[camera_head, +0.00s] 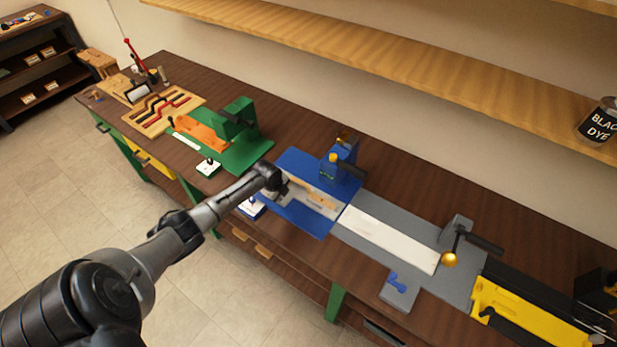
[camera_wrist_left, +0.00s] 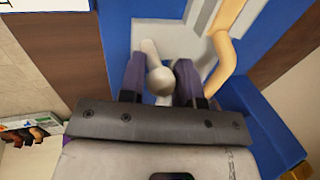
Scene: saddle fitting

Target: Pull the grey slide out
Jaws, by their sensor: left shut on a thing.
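The grey slide (camera_head: 303,198) lies in the blue fixture (camera_head: 309,222) in the middle of the bench. It shows as a pale grey plate (camera_wrist_left: 200,22) in the left wrist view, with a tan strip (camera_wrist_left: 228,45) beside the knob. My left gripper (camera_head: 279,186) is at the left end of the slide. In the left wrist view its two dark fingers (camera_wrist_left: 160,80) are shut on a pale rounded knob (camera_wrist_left: 158,76) at the slide's end. The arm and hand hide part of the slide in the head view. My right gripper is not in view.
A green fixture (camera_head: 247,154) stands to the left on the wooden bench (camera_head: 400,176). A grey fixture (camera_head: 372,256) with a long white strip (camera_head: 390,238) lies to the right, beside a yellow-and-black one (camera_head: 520,305). A wooden shelf (camera_head: 400,70) runs along the wall above.

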